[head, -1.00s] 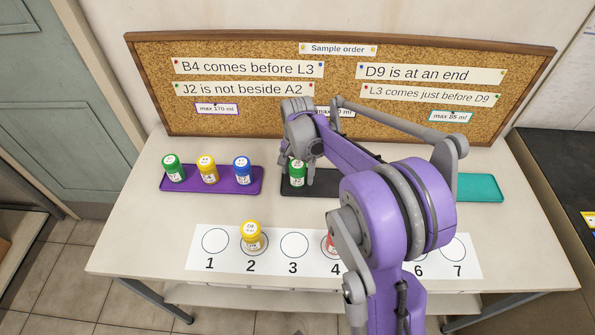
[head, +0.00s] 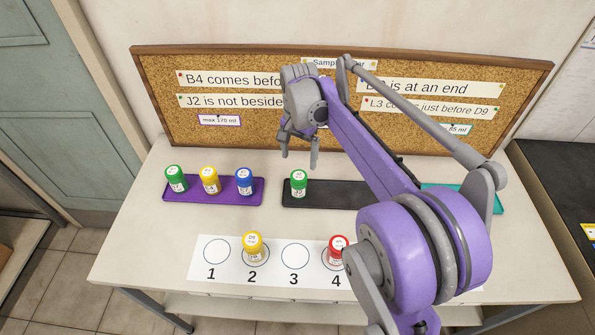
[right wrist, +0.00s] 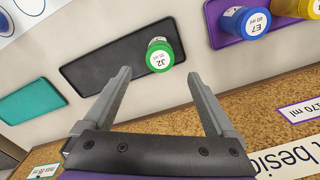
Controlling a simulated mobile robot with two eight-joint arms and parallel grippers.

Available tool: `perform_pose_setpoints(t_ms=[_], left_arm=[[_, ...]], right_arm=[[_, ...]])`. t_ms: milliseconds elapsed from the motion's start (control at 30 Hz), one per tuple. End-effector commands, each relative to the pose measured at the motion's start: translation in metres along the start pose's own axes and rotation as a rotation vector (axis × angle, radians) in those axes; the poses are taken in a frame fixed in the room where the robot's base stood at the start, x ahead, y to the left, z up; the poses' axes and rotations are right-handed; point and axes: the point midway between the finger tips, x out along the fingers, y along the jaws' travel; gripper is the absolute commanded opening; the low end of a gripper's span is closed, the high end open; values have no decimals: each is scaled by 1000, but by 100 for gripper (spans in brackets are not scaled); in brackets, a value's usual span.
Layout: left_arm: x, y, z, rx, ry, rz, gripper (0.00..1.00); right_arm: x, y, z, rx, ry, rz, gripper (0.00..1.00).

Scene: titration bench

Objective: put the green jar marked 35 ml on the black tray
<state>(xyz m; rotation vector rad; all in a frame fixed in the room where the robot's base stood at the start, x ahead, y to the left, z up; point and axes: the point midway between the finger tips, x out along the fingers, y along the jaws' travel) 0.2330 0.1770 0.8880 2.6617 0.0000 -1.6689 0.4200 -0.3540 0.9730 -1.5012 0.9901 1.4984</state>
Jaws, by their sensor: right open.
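The green jar (head: 299,185) with a white label stands upright on the left end of the black tray (head: 338,198). In the right wrist view, this jar (right wrist: 160,52) shows J2 on its lid, with smaller print below that is hard to read, and stands on the black tray (right wrist: 100,62). My right gripper (head: 299,157) is open and empty above and behind the jar, clear of it. In the right wrist view its two fingers (right wrist: 160,80) are spread wide, with the jar beyond their tips. My left gripper is not in view.
A purple tray (head: 215,198) holds another green jar (head: 176,180), a yellow jar (head: 210,181) and a blue jar (head: 244,182). A yellow jar (head: 253,247) stands on circle 2 and a red jar (head: 337,249) near 4. The teal tray (right wrist: 30,105) looks empty. The corkboard (head: 160,90) stands behind.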

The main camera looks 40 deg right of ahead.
Motion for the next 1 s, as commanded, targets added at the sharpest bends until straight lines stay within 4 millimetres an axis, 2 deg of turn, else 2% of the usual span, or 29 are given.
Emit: perform_pose_setpoints(t_ms=[67, 167, 267, 400, 500, 600, 700, 800, 1000], left_arm=[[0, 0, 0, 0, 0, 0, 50], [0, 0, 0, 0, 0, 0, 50], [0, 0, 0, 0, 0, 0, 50], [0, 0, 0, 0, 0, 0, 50], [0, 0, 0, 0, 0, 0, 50], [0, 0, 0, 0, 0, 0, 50], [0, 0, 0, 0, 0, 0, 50], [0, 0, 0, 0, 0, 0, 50], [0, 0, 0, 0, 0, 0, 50]], right_arm=[[-3, 1, 9, -31, 8, -8, 91], [-3, 5, 35, -134, 35, -34, 91], [1, 14, 75, -302, 82, -76, 91], [17, 37, 135, -576, 170, -140, 91], [34, 57, 172, -762, 236, -183, 91], [53, 76, 202, -922, 298, -218, 91], [69, 90, 221, -1040, 348, -242, 91], [80, 99, 232, -1113, 381, -257, 91], [85, 103, 237, -1151, 399, -263, 91]])
